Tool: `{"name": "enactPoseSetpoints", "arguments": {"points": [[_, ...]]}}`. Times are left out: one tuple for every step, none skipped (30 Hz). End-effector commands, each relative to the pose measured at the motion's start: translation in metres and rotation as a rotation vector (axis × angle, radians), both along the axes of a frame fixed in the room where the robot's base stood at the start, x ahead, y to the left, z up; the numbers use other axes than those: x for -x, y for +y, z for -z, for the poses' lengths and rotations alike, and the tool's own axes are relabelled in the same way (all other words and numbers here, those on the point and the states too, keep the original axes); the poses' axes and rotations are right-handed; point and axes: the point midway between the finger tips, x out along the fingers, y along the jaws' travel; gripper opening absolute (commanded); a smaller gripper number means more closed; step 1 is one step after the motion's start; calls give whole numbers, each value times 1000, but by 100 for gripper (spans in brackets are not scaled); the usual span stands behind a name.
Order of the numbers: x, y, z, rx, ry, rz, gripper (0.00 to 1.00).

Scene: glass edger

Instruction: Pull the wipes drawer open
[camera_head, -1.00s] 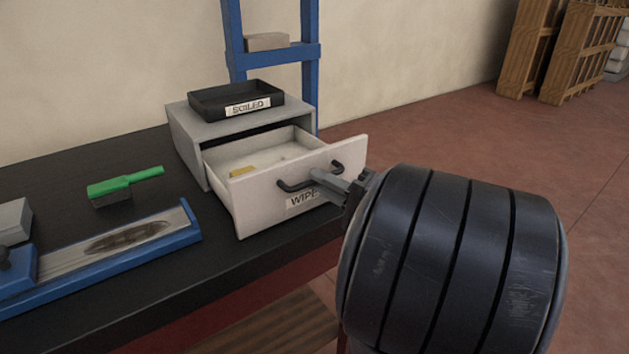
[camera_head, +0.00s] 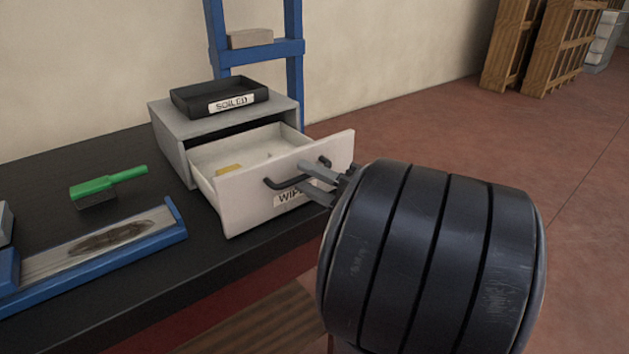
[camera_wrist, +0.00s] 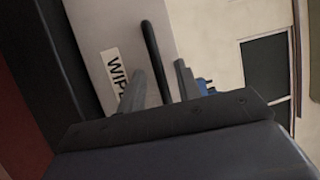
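The wipes drawer (camera_head: 238,201) stands pulled well out of its grey cabinet (camera_head: 172,146). Its white front carries a label, partly hidden by my gripper, and a dark bar handle (camera_head: 281,184). A small yellowish item (camera_head: 229,169) lies inside. My gripper (camera_head: 308,178) is at the right part of the handle with its two fingers spread. In the wrist view the handle (camera_wrist: 151,45) runs between the fingers of my gripper (camera_wrist: 159,70), with a gap showing on each side. The label (camera_wrist: 115,68) is left of it.
A black tray labelled SOILED (camera_head: 190,102) sits on the cabinet. A green-handled brush (camera_head: 107,184) and a blue-framed fixture (camera_head: 176,226) lie on the black bench (camera_head: 80,160). A blue rack (camera_head: 216,40) stands behind. The floor at right is clear, with wooden pallets far back.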

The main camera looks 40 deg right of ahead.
Motion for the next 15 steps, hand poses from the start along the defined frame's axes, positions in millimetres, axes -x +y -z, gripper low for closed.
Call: {"name": "enactPoseSetpoints", "arguments": {"points": [[1,0,0,0,0,1,33],[1,-1,0,0,0,1,33],[3,-2,1,1,0,2,33],[4,-3,1,1,1,2,33],[6,-4,2,1,1,3,33],[10,-6,2,1,1,3,33],[13,-7,3,1,1,4,33],[16,-9,4,0,1,6,33],[21,-11,5,-1,0,5,33],[26,-13,6,-1,1,6,33],[30,-15,6,-1,0,6,33],[35,-18,8,-1,1,7,33],[39,-20,8,-1,1,6,33],[44,-22,9,-1,1,7,33],[49,-24,10,-1,0,7,33]]}}
